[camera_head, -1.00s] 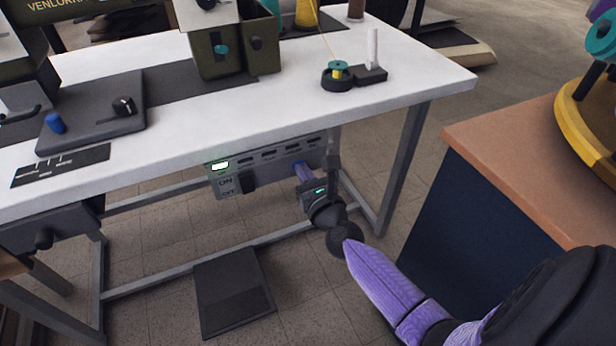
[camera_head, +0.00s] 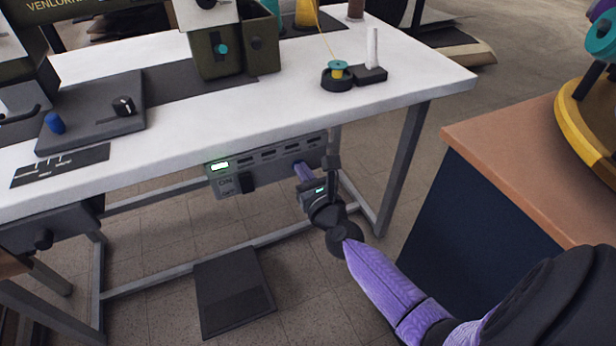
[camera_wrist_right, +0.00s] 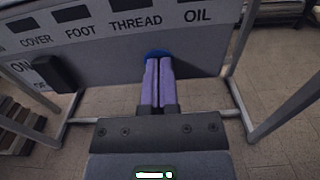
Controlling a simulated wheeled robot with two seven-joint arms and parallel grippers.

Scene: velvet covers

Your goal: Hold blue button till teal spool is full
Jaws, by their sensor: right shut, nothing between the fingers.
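The blue button (camera_wrist_right: 157,53) is on the grey control panel under the table, at the right end in the right wrist view, below the labels THREAD and OIL. My right gripper (camera_wrist_right: 158,62) is shut and empty, and its purple fingertips are at the button, covering most of it. They appear to touch it; how far it is pressed cannot be told. In the head view the right gripper (camera_head: 299,168) reaches the panel's right end. The teal spool (camera_head: 338,66) stands on a black winder on the table, with yellow thread on its core. My left gripper is not in view.
The control panel (camera_head: 226,184) has a lit green indicator and a black ON/OFF switch. A yellow thread runs from a yellow cone (camera_head: 306,14) to the spool. A table leg (camera_head: 404,160) stands right of my gripper, and a wooden-topped cabinet (camera_head: 530,150) further right. A pedal (camera_head: 233,297) lies below.

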